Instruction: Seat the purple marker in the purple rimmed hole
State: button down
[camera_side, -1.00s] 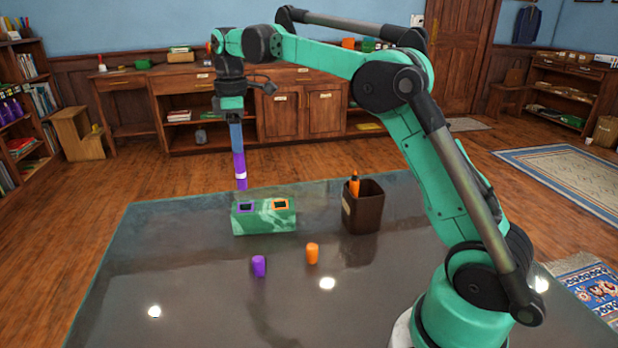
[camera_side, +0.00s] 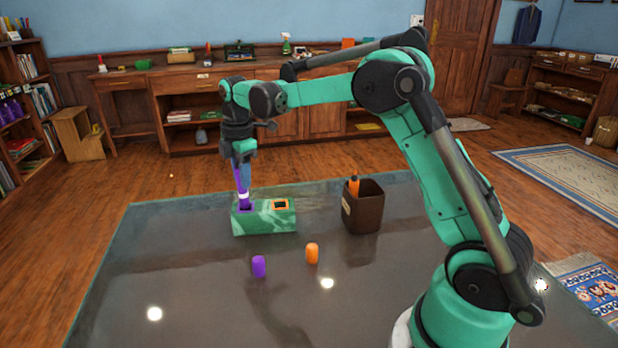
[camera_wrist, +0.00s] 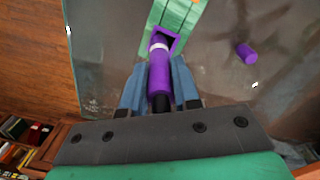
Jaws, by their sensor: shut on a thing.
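The purple marker (camera_wrist: 159,75) is between the blue fingers of my gripper (camera_wrist: 159,88), which is shut on it. In the side view the marker (camera_side: 242,180) points down, slightly tilted, with its white band just above the green block (camera_side: 264,222). Its lower tip is at the purple rimmed hole (camera_side: 246,208) and appears to be inside the rim; the depth cannot be told. In the wrist view the purple rim (camera_wrist: 174,42) shows around the marker's end. My gripper also shows in the side view (camera_side: 243,172), above the block's left side. The orange rimmed hole (camera_side: 281,204) is empty.
A purple cap (camera_side: 259,266) and an orange cap (camera_side: 312,253) stand on the dark table (camera_side: 200,290) in front of the block. A brown cup (camera_side: 363,212) holding an orange marker (camera_side: 354,187) stands to the right. The table's left side is clear.

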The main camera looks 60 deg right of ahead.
jog(key=c, duration=0.7)
grip_release()
jog(key=shift+f, duration=0.3)
jog(key=shift+o, duration=0.2)
jog(key=shift+r, duration=0.1)
jog(key=r, duration=1.2)
jog(key=shift+s+a, duration=0.1)
jog(key=shift+s, duration=0.2)
jog(key=shift+o, duration=0.4)
